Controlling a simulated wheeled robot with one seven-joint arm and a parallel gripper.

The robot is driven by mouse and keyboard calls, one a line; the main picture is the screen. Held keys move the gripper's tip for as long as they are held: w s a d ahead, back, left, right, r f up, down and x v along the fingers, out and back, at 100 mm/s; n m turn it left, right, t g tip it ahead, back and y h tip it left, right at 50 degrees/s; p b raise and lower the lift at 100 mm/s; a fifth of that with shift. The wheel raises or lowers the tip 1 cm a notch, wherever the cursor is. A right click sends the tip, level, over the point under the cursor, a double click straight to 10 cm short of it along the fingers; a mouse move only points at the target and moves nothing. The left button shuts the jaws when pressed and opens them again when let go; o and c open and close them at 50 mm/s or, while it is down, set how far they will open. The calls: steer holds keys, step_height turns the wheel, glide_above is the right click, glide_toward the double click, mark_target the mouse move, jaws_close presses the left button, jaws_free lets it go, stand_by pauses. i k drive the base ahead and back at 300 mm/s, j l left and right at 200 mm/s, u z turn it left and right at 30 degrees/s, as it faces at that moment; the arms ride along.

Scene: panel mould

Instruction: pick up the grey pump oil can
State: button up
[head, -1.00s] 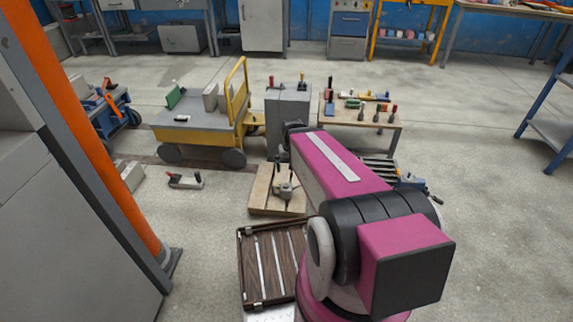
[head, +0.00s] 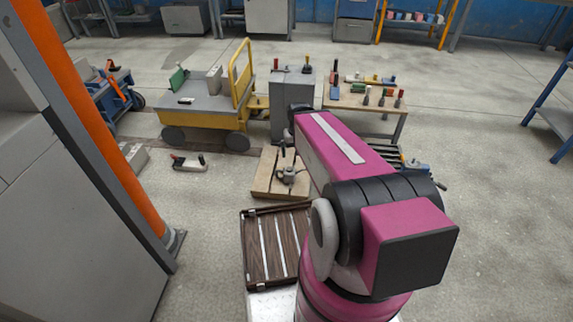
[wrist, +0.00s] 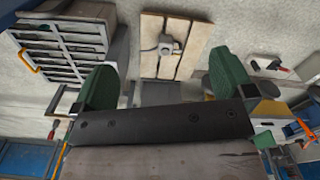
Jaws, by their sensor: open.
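A small grey can with a dark upright part, which looks like the grey pump oil can (head: 287,175), stands on a wooden pallet (head: 262,184) on the floor in the head view. In the wrist view the grey can (wrist: 167,45) is at the top centre, on the pale pallet slats (wrist: 197,42). My gripper (wrist: 165,82) shows in the wrist view with its two green fingertips wide apart and nothing between them. The can lies beyond the fingertips, apart from them. In the head view my arm hides most of the gripper.
A yellow cart (head: 205,119) and a grey cabinet (head: 291,98) stand behind the pallet. A small table (head: 345,101) with several tools is to their right. A brown slatted panel (head: 270,240) lies in front. An orange post (head: 90,120) stands left.

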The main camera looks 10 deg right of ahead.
mark_target(289, 173)
steer(key=l+z, duration=0.1)
steer(key=z, duration=0.7)
steer(key=i+l+z, duration=0.1)
steer(key=z, duration=0.3)
steer(key=i+z, duration=0.1)
steer(key=z, duration=0.3)
steer(key=u, duration=1.75)
steer(key=j+z, duration=0.4)
steer(key=j, duration=0.4)
steer(key=j+z, duration=0.35)
steer(key=j, duration=0.45)
